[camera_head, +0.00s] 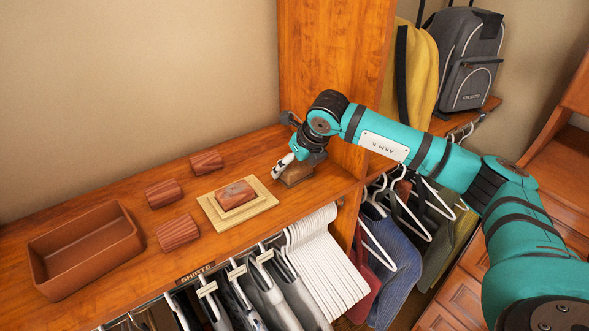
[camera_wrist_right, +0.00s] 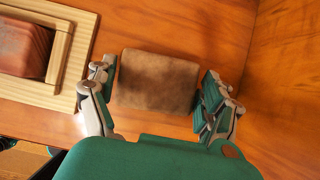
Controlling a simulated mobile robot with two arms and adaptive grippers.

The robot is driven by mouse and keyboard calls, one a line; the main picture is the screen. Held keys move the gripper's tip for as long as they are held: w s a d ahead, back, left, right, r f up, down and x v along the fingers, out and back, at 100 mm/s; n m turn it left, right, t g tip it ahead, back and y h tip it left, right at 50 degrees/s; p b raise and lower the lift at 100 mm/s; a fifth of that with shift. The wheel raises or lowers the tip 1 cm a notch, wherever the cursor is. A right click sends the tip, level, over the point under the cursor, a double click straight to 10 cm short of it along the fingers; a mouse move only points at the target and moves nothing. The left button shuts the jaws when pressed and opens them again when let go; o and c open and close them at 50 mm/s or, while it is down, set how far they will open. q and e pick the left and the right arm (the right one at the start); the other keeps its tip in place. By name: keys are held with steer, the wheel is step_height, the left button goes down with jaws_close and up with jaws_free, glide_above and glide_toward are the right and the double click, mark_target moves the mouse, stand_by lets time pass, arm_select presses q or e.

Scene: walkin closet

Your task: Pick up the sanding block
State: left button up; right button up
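The sanding block, a brown worn-looking block (camera_head: 297,173), sits on the wooden shelf near the upright panel. In the right wrist view the block (camera_wrist_right: 157,80) lies between the two fingers of my right gripper (camera_wrist_right: 160,88). The fingers stand one on each side, open, with narrow gaps to the block's sides. In the head view my right gripper (camera_head: 294,163) is down over the block, and the arm hides part of it. My left gripper is in neither view.
A stepped pale wooden plate (camera_head: 211,210) with a red-brown block (camera_head: 235,194) lies left of the gripper. Grooved red-brown blocks (camera_head: 178,232) and an empty brown bin (camera_head: 63,288) stand farther left. The upright panel (camera_head: 325,60) rises close to the gripper. Hanging clothes (camera_head: 395,270) fill the space below.

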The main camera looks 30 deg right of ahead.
mark_target(294, 163)
steer(key=c, duration=0.7)
steer(key=shift+r+b, duration=0.4)
steer(key=shift+r, duration=0.15)
step_height(294, 163, up, 2)
steer(key=shift+r+b, duration=0.25)
steer(key=shift+b, duration=0.55)
steer(key=shift+s+a+r+b, duration=0.35)
steer(key=shift+s+b, duration=0.55)
steer(key=shift+s, duration=1.75)
steer(key=shift+s+a+r+b, duration=0.15)
steer(key=shift+s+a+b, duration=0.55)
steer(key=shift+s, duration=1.95)
steer(key=shift+s+a+r+b, duration=0.25)
steer(key=shift+s+b, duration=0.8)
steer(key=shift+s, duration=1.6)
